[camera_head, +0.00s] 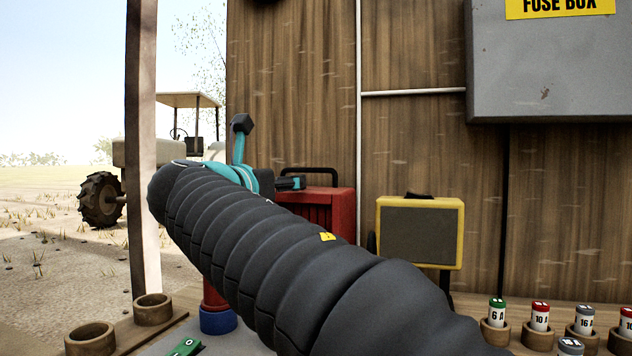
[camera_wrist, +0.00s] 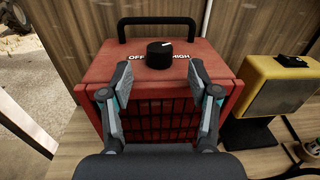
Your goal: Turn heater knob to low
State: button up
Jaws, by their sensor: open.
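The red heater (camera_wrist: 92,98) stands on the bench against the plank wall, with a dark grille in front and a black handle behind. Its black knob (camera_wrist: 160,56) sits on top between the words OFF and HIGH; no word LOW is visible. A white mark on the knob points toward the upper right. My gripper (camera_wrist: 158,78) is open and empty, its fingers spread on the near side of the knob, apart from it. In the head view my arm covers much of the heater (camera_head: 343,214); my gripper (camera_head: 267,153) shows beside its left side, and the knob is hidden.
A yellow-framed box (camera_head: 456,212) stands right of the heater. A grey fuse box (camera_head: 550,70) hangs on the wall. Several labelled fuses (camera_head: 540,318) stand in wooden cups at the right front. Empty wooden cups (camera_head: 90,337) are at the left front, near a post (camera_head: 142,140).

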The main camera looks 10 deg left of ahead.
jog(key=shift+w+d, duration=0.2)
jog(key=shift+w, duration=1.05)
jog(key=shift+w+d, duration=0.15)
jog(key=shift+w, duration=1.1)
jog(key=c, duration=1.2)
